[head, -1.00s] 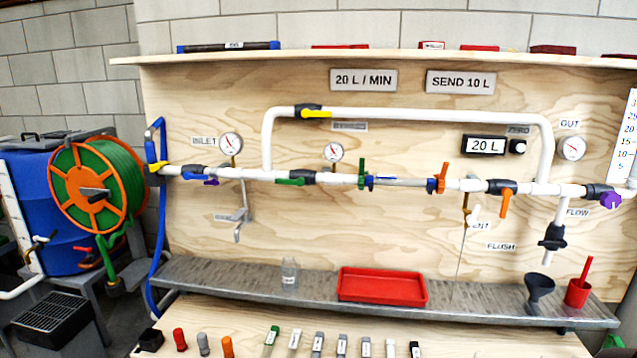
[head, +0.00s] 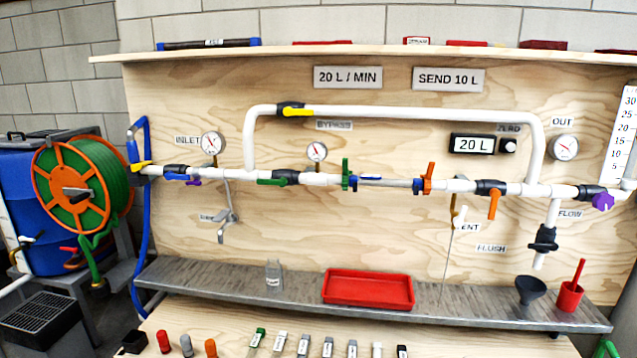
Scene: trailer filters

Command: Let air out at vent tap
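The vent tap (head: 456,212) hangs below the main white pipe, right of the orange-handled fitting, with a brass-coloured body and a small white part at its lower end. It partly covers its label (head: 469,227), of which "ENT" is legible. A thin line runs down from near the tap to the grey shelf. I cannot tell whether the tap is open or shut. Neither my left gripper nor my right gripper is in view.
A red tray (head: 368,289), a small clear bottle (head: 273,275), a dark funnel (head: 532,290) and a red cup (head: 570,296) stand on the grey ledge (head: 460,305). A hose reel (head: 75,185) is at left. The space before the vent tap is clear.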

